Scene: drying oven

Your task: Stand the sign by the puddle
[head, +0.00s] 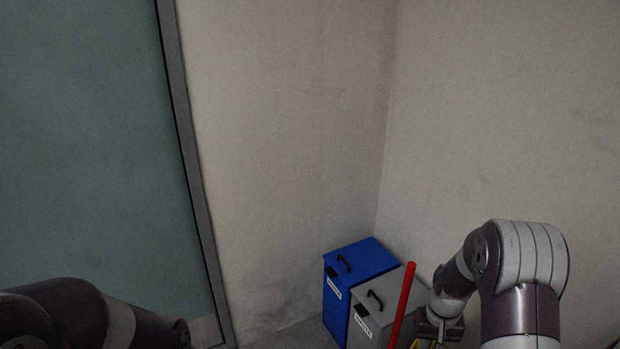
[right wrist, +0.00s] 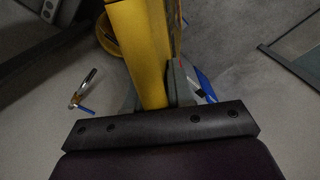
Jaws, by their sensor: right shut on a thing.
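In the right wrist view a yellow panel (right wrist: 142,50), which looks like the sign, runs up from between the fingers of my right gripper (right wrist: 158,92). The gripper is shut on it, and the panel's far end is cut off by the frame. In the head view my right gripper (head: 438,333) is at the bottom edge, right of a red pole, with only a sliver of yellow (head: 431,344) below it. My left arm shows at the lower left, but its gripper is out of view. I cannot make out a puddle.
A blue bin (head: 338,303) and a grey bin (head: 372,328) stand in the wall corner, with the red pole (head: 402,306) in front. In the right wrist view, a rounded yellow object (right wrist: 103,38) and a small blue-tipped item (right wrist: 84,92) are on the grey floor.

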